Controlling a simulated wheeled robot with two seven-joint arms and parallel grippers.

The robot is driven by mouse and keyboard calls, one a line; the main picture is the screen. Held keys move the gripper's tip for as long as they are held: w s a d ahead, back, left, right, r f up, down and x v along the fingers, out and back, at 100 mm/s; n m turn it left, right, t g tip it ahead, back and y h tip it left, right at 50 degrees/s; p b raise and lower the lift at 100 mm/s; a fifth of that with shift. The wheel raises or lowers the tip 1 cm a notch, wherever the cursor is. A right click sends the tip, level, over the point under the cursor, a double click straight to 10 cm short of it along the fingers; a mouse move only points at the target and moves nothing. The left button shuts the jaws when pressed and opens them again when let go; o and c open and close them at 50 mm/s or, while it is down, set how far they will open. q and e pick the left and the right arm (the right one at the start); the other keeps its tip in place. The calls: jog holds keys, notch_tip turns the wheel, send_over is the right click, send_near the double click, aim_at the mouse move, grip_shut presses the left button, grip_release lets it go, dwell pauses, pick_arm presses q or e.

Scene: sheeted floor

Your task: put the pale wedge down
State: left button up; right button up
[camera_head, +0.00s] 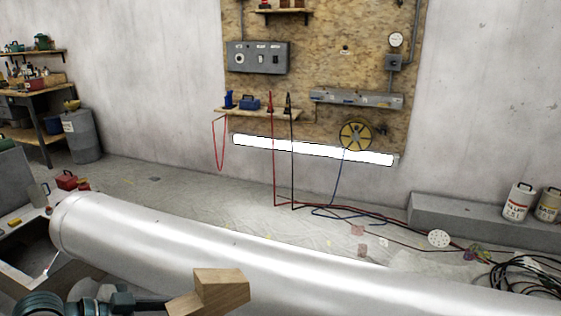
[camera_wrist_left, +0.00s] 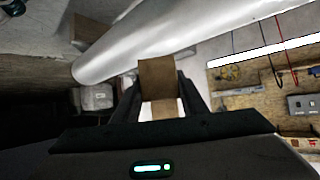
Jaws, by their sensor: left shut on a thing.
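The pale wedge (camera_head: 219,289) is a light wooden block at the bottom of the head view, in front of a large metal cylinder. My left gripper (camera_head: 168,306) comes in from the lower left and is shut on it. In the left wrist view the wedge (camera_wrist_left: 158,80) sits between the two dark fingers of my left gripper (camera_wrist_left: 160,100). The wedge appears held up in the air; its lower part is partly hidden by the fingers. My right gripper is in neither view.
The large silver cylinder (camera_head: 250,250) lies across the foreground, close behind the wedge. A plywood panel (camera_head: 325,60) with boxes, cables and a reel stands at the wall. Loose cables (camera_head: 530,275) lie at the right. Bare sheeted floor (camera_head: 180,200) lies beyond the cylinder.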

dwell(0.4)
pick_arm(q)
jog(key=shift+w+d+f+n+t, duration=0.3)
jog(key=shift+w+f, duration=0.1)
jog(key=w+f+n+t+y, duration=0.1)
jog(key=w+d+f+n+t+y, duration=0.1)
jog(key=w+f+n+y, duration=0.1)
jog(key=n, duration=0.1)
jog(key=shift+d+t, duration=0.3)
jog(key=shift+t, duration=0.1)
jog(key=shift+w+a+f+n+t+y, duration=0.15)
jog(key=shift+f+n+t+y, duration=0.1)
jog(key=shift+n+y, duration=0.3)
jog(key=shift+w+d+f+n+t+y, duration=0.1)
jog(key=shift+f+n+t+y, duration=0.1)
jog(key=shift+n+y, duration=0.35)
jog(key=a+n+y, duration=0.1)
jog(key=n+y, duration=0.1)
jog(key=s+a+f+n+y, duration=0.1)
jog(key=n+y, duration=0.1)
jog(key=shift+s+f+t, duration=0.15)
jog(key=shift+t, duration=0.2)
jog(key=shift+a, duration=0.1)
